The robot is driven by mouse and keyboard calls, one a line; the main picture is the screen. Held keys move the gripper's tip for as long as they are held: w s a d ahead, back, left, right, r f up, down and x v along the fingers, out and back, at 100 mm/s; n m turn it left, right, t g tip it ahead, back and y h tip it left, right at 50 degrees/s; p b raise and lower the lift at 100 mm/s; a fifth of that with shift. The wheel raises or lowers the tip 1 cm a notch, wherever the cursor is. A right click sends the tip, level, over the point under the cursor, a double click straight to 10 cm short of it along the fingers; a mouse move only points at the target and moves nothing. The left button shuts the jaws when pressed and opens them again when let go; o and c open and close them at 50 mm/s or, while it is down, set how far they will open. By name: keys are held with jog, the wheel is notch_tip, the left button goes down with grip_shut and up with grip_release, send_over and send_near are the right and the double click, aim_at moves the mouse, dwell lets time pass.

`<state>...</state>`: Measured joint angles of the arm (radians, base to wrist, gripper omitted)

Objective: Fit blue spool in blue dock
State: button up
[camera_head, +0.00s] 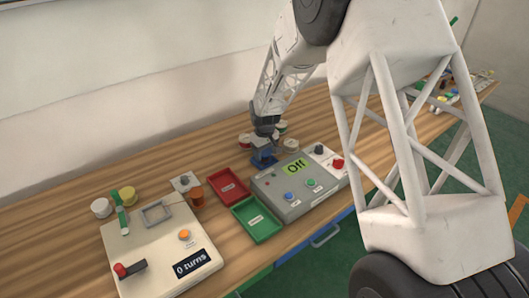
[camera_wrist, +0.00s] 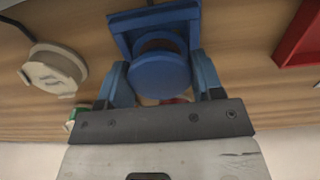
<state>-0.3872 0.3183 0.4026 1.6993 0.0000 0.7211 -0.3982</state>
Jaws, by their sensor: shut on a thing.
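The blue spool (camera_wrist: 160,76) is between the fingers of my gripper (camera_wrist: 160,84) in the wrist view, its round end facing the camera. My gripper is shut on it. The blue dock (camera_wrist: 122,22), with a square blue base, is directly behind the spool in that view. The spool overlaps the dock, so I cannot tell whether it is seated or just in front. In the head view my gripper (camera_head: 265,132) is low over the blue dock (camera_head: 262,160) on the wooden table, and the spool is hard to make out there.
A white-ended spool (camera_wrist: 55,70) stands close to the dock. A red tray (camera_head: 230,186), a green tray (camera_head: 257,220) and a grey detector box (camera_head: 272,190) reading "Off" are nearby. A winding machine (camera_head: 150,245) reading "0 turns" is at the left. Bare table lies behind the trays.

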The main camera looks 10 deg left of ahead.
jog(key=shift+f, duration=0.55)
dwell(0.7)
jog(key=o, duration=1.1)
jog(key=shift+r, duration=0.15)
jog(key=shift+r, duration=3.6)
